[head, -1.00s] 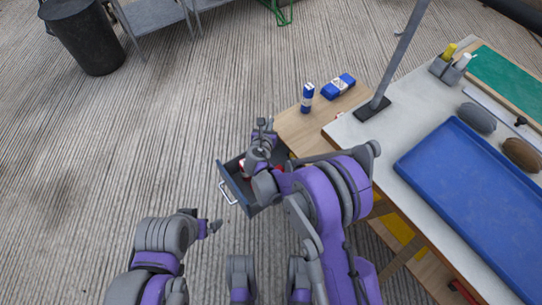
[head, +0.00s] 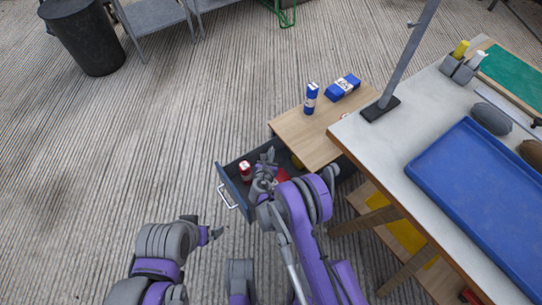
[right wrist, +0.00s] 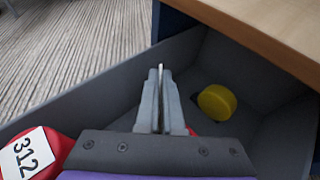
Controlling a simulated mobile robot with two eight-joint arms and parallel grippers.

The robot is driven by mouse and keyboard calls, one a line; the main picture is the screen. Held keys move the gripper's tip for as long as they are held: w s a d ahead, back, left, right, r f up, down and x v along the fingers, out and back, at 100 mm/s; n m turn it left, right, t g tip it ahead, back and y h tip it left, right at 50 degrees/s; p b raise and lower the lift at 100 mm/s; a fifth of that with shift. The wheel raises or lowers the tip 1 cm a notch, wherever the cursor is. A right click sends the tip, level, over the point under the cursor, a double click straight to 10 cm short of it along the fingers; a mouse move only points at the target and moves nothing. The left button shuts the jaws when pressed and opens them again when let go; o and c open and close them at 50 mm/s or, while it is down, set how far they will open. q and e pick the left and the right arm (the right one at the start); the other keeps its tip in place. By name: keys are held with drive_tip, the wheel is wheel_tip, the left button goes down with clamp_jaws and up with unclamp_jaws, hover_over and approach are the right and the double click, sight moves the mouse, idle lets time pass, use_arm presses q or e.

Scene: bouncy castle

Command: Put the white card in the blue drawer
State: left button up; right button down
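The dark blue drawer (head: 232,188) stands pulled open below a small wooden top, its handle facing left. My right gripper (head: 268,158) is over the inside of the drawer. In the right wrist view its fingers (right wrist: 161,100) are nearly together, with a thin pale edge, seemingly the white card (right wrist: 160,70), seen edge-on between the tips. The card cannot be made out in the head view. My left gripper (head: 214,235) is at the lower left, away from the drawer; its finger gap is not clear.
In the drawer are a red can with a white label (head: 245,171), also seen in the right wrist view (right wrist: 28,155), and a yellow round thing (right wrist: 217,102). Blue-and-white packs (head: 311,98) stand on the wooden top (head: 303,138). A worktable with a blue tray (head: 480,190) is at right.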

drive_tip(key=shift+f, duration=0.85)
drive_tip(key=c, duration=1.1)
unclamp_jaws()
drive_tip(key=shift+f, duration=0.15)
drive_tip(key=shift+o, duration=0.2)
drive_tip(key=p+v, duration=0.2)
drive_tip(key=v, duration=1)
drive_tip(key=shift+p, duration=0.35)
